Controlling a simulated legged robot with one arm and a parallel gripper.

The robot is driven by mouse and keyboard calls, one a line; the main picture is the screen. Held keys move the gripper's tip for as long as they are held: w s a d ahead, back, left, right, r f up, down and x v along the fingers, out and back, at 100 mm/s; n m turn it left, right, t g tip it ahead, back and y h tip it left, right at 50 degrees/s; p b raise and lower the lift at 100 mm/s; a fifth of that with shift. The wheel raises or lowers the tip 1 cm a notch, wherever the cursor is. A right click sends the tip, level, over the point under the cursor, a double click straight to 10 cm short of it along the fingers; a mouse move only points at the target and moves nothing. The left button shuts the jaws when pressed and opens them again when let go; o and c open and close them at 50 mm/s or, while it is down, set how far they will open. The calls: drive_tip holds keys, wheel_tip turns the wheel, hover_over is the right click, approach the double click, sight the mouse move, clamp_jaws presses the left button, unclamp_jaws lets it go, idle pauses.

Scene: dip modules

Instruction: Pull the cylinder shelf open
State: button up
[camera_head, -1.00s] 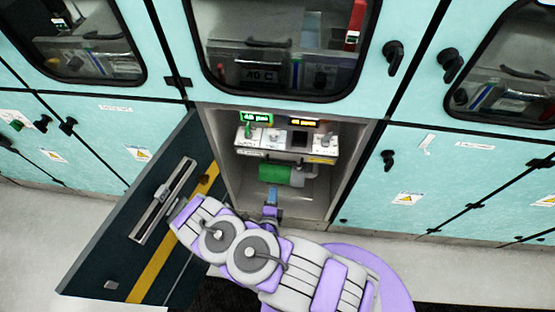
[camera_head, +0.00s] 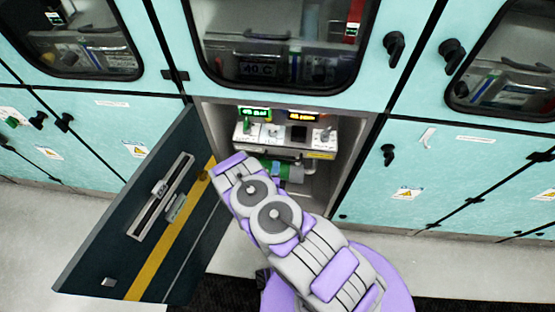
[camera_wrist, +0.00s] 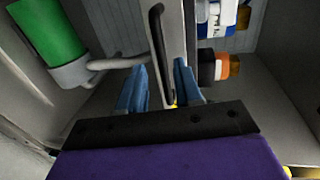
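The green cylinder (camera_head: 264,163) lies inside the open cabinet, partly hidden by my arm; it also shows at the upper left of the wrist view (camera_wrist: 46,30). A light grey shelf front (camera_wrist: 174,30) with a black bar handle (camera_wrist: 157,40) runs beside it in the wrist view. My gripper (camera_wrist: 160,66) is open, its two blue fingers standing apart on either side of the handle's near part. I see a gap on both sides, so the fingers do not look closed on it. In the head view my gripper (camera_head: 283,170) is small, in front of the cylinder.
The instrument panel (camera_head: 285,139) with lit displays sits above the cylinder. The dark cabinet door (camera_head: 120,235) stands open at the left, close to my arm. The cabinet's right wall (camera_head: 345,160) bounds the opening. Teal closed cabinets (camera_head: 450,175) flank it.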

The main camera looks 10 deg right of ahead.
sight(278, 159)
drive_tip(key=x, duration=0.6)
drive_tip(key=shift+w+b, duration=0.1)
drive_tip(key=shift+b, duration=0.2)
clamp_jaws()
